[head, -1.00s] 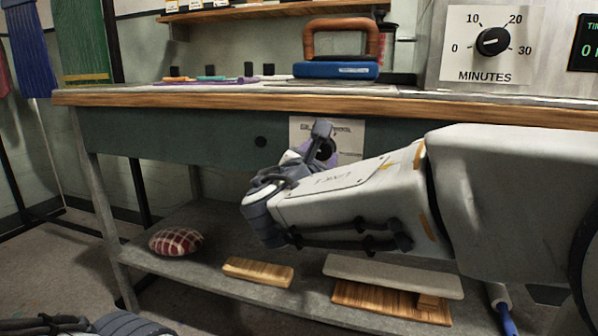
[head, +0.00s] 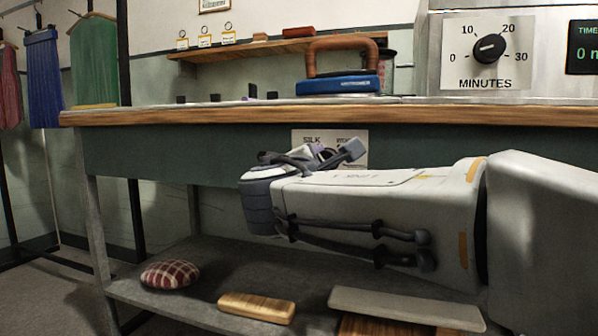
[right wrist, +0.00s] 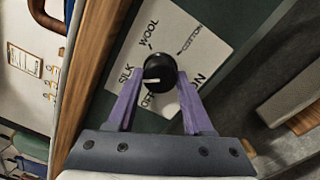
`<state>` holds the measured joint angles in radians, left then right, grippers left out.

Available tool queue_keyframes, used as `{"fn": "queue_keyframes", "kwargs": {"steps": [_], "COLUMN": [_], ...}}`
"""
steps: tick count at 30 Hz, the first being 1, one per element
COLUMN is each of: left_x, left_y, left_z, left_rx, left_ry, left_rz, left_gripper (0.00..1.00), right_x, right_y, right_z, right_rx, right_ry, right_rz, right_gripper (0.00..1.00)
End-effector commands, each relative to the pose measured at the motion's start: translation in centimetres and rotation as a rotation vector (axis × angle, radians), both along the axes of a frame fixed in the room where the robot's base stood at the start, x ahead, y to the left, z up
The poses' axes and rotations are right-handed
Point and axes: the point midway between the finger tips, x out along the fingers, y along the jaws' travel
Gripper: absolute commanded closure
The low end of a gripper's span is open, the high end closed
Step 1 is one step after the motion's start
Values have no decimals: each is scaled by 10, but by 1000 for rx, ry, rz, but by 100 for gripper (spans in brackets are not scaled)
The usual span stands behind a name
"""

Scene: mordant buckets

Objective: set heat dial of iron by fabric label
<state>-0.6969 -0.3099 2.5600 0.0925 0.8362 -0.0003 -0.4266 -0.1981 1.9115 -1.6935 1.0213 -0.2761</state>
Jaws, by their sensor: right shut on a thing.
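A white panel (head: 352,140) with a SILK label is on the front of the bench, partly hidden by my right arm. The right wrist view shows the panel (right wrist: 205,50) with SILK, WOOL and COTTON around a black dial (right wrist: 159,66); other lettering is partly covered. My right gripper (right wrist: 160,80) has its purple fingers on either side of the dial, shut on it. The dial's white mark points left in that view, near SILK. The blue iron (head: 338,85) with a brown handle stands on the bench above the panel. My left gripper is out of view.
A minutes timer dial (head: 488,48) is at the upper right. Green (head: 95,60) and blue (head: 42,80) fabrics hang at left. A checked cushion (head: 170,274) and wooden blocks (head: 257,307) lie on the lower shelf.

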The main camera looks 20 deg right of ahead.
Motion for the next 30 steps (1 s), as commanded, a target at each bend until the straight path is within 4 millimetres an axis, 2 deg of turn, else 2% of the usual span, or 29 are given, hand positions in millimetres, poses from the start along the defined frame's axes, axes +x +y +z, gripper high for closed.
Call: {"fn": "queue_keyframes", "kwargs": {"steps": [13,14,15,16,26,30], "left_x": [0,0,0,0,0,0], "left_y": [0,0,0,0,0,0], "left_z": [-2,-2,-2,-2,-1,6], "left_rx": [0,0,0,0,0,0], "left_ry": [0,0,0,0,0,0], "left_rz": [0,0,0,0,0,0], "left_gripper": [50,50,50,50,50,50], "right_x": [0,0,0,0,-1,-11], "right_y": [0,0,0,0,1,9], "right_z": [-2,-2,-2,-2,0,2], "right_rx": [10,10,10,9,8,9], "right_ry": [-1,-1,-1,-2,-4,-3], "right_rz": [0,0,0,1,1,5], "right_gripper": [100,45,30,19,19,19]}}
